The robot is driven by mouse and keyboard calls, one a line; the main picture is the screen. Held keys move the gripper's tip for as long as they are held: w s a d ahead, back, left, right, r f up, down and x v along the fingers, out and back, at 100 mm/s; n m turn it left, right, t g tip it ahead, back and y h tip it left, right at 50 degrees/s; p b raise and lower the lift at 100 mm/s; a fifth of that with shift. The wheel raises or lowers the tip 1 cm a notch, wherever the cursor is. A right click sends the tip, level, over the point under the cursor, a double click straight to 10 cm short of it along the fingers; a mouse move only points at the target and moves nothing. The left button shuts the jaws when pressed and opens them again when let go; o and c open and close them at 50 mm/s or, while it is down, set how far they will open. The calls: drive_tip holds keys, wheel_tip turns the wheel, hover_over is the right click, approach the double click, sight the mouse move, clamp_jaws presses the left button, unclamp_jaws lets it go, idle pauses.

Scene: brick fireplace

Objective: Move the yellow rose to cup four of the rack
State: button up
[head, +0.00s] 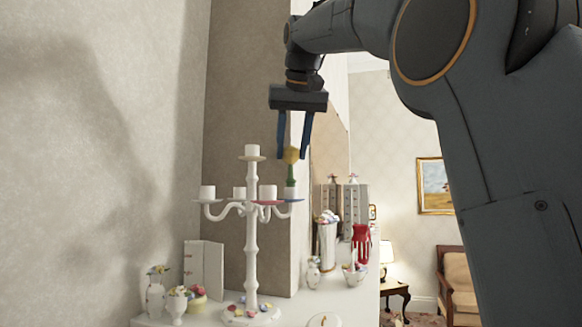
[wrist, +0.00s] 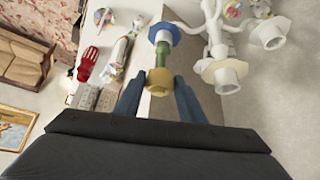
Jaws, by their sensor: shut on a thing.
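The yellow rose (head: 291,155) is upright between the fingers of my gripper (head: 292,152), which is shut on it. Its green stem reaches down to the white cup (head: 290,193) with a blue saucer, on the right arm of the white branched rack (head: 251,240). I cannot tell how far the stem sits inside that cup. In the wrist view the rose (wrist: 159,78) lies between the blue fingers (wrist: 158,97), lined up with the blue saucer (wrist: 171,30). Other cups stand left, behind, in front and on top. No cup numbers show.
The rack's base stands on a white mantel (head: 345,302). Small vases (head: 155,293) stand at left; white vases and a red glove-like object (head: 361,244) stand at right. A chimney wall (head: 228,120) rises close behind. The rack's top cup (head: 252,152) is close left of my gripper.

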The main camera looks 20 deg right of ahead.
drive_tip(key=shift+r+p, duration=1.65)
drive_tip(key=shift+p, duration=0.55)
idle(0.4)
drive_tip(key=shift+r+p, duration=0.65)
drive_tip(key=shift+p, duration=0.15)
